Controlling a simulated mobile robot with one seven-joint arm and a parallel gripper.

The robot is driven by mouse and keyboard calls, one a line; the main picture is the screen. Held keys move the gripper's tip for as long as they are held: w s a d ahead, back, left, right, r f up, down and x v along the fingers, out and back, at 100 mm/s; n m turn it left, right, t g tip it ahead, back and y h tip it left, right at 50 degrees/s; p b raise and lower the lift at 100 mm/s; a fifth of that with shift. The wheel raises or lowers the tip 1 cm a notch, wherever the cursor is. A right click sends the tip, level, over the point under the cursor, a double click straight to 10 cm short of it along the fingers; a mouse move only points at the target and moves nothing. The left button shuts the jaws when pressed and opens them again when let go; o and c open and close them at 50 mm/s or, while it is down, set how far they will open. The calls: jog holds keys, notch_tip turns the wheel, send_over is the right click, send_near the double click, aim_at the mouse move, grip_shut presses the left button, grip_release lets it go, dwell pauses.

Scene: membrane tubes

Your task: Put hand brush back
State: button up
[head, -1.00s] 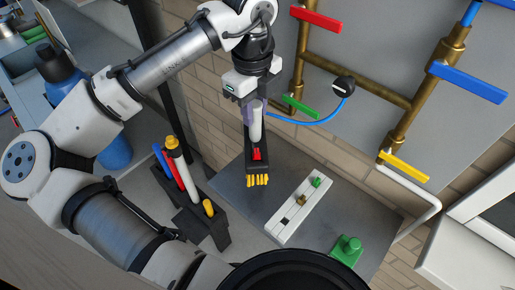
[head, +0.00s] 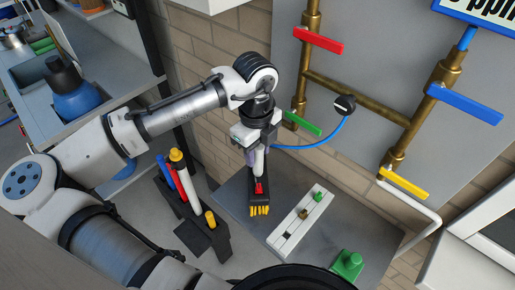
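The hand brush (head: 259,186) has a pale handle, a dark head with a red patch and yellow bristles pointing down. My gripper (head: 255,150) is above it, with its fingers around the pale handle, and seems shut on it; the fingertips are partly hidden. The brush hangs upright over the left part of the grey table top. I cannot tell whether its bristles touch the surface. A black holder (head: 213,240) stands to the left, with red, blue and yellow-capped tools in it.
A white strip (head: 300,225) with small green and brass parts lies on the grey table (head: 346,216), right of the brush. A green block (head: 347,264) is near the front. Brass pipes with coloured valve levers (head: 319,40) and a blue hose (head: 315,143) are behind.

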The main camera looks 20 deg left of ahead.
jog(key=shift+o, duration=1.1)
notch_tip(320, 180, up, 12)
jog(key=b, duration=0.1)
jog(key=shift+a, duration=0.15)
dwell(0.8)
